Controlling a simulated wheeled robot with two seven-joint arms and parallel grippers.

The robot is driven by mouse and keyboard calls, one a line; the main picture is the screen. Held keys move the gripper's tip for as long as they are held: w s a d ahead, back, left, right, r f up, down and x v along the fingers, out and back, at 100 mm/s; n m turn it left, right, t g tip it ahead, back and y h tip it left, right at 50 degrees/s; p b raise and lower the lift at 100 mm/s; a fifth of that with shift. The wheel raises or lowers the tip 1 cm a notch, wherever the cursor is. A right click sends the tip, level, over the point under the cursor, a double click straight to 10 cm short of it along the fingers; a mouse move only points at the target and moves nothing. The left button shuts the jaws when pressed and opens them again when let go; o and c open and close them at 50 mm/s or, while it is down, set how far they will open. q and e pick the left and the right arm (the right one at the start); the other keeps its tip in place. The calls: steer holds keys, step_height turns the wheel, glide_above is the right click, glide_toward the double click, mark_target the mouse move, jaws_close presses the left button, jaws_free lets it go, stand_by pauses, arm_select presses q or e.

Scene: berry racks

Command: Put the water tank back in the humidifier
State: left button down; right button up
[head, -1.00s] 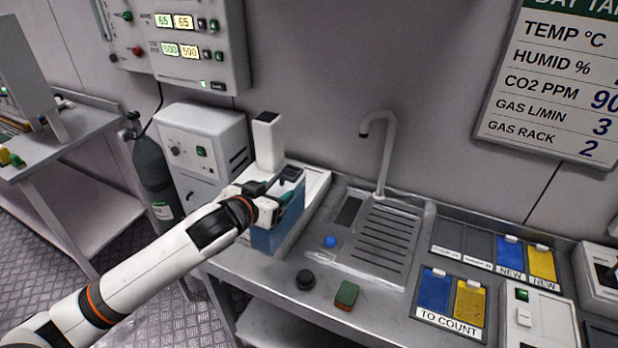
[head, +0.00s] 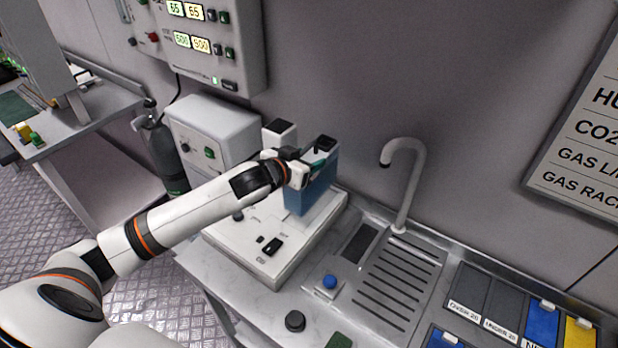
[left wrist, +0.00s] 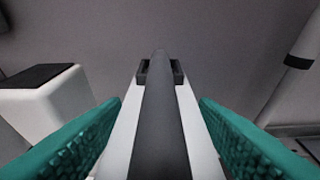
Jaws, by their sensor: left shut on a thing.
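The water tank (head: 313,192) is a blue, see-through box, upright at the back right part of the humidifier (head: 262,262), a flat white base with a black switch on its front. A white post with a dark top (head: 280,136) stands just left of the tank. My left gripper (head: 312,166) is shut on the top of the tank. In the left wrist view, the green finger pads (left wrist: 160,130) flank the dark and white handle (left wrist: 160,115), and the post (left wrist: 45,105) shows at left. I cannot tell whether the tank's underside touches the base. My right gripper is out of view.
A sink with a curved tap (head: 410,180) and slotted drainer (head: 392,285) lies to the right. A white control box (head: 215,130) stands behind the arm.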

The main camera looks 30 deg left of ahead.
arm_select(q)
steer(key=shift+f, duration=0.3)
steer(key=shift+w+f, duration=0.15)
steer(key=shift+f, duration=0.4)
step_height(320, 180, down, 3)
steer(key=shift+r, duration=0.1)
steer(key=shift+f, duration=0.2)
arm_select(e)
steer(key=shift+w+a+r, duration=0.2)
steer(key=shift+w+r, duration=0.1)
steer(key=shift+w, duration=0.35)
arm_select(q)
steer(key=shift+d, duration=0.1)
steer(key=c, duration=0.9)
jaws_free()
steer(key=shift+f, duration=0.3)
steer(key=shift+c, duration=0.2)
steer(key=o, duration=0.4)
steer(key=shift+r, duration=0.1)
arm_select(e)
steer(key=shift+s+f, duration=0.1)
